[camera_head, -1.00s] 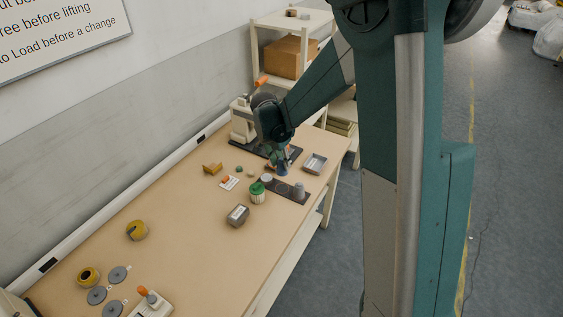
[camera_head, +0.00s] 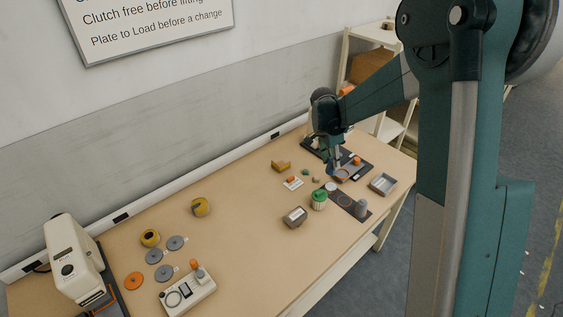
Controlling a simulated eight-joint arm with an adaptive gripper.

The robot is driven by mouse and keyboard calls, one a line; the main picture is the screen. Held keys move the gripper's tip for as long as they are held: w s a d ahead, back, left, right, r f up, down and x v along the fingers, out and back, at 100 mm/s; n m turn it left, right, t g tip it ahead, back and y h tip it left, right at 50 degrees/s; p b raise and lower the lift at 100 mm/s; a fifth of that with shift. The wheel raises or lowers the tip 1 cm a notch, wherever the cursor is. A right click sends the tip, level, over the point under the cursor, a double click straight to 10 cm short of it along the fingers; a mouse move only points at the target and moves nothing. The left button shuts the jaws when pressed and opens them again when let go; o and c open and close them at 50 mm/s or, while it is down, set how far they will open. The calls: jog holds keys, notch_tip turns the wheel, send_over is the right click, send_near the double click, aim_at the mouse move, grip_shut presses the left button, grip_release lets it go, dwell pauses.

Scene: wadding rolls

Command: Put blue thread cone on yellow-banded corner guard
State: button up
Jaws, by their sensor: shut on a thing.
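My gripper (camera_head: 335,164) is at the far right of the table, shut on a small blue thing that looks like the blue thread cone (camera_head: 337,169). The cone is mostly hidden by the fingers, and its height above the table is hard to tell. A yellowish angled block (camera_head: 281,166), which looks like the yellow-banded corner guard, lies on the table to the left of my gripper, apart from it. Its band is too small to make out.
A green-lidded jar (camera_head: 319,200), a grey box (camera_head: 294,217) and a dark mat (camera_head: 349,202) with a grey cone stand near my gripper. A metal tray (camera_head: 383,184) is to the right. The middle front is clear.

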jog(key=w+a+m, duration=0.2)
jog(key=w+a, duration=0.7)
jog(key=a, duration=0.3)
jog(key=m, duration=0.1)
send_over(281, 164)
jog(key=s, duration=0.2)
jog(key=shift+w+a+g+h, duration=0.2)
jog(key=shift+a+g+h, duration=0.1)
jog(key=shift+g, duration=0.1)
notch_tip(281, 164, down, 6)
jog(key=shift+f, duration=0.15)
jog(key=shift+d+f, duration=0.1)
jog(key=shift+f, duration=1.8)
jog(key=shift+f, duration=0.1)
jog(key=o, duration=0.5)
jog(key=shift+c, duration=0.2)
jog(key=o, duration=0.5)
jog(key=shift+c, duration=0.2)
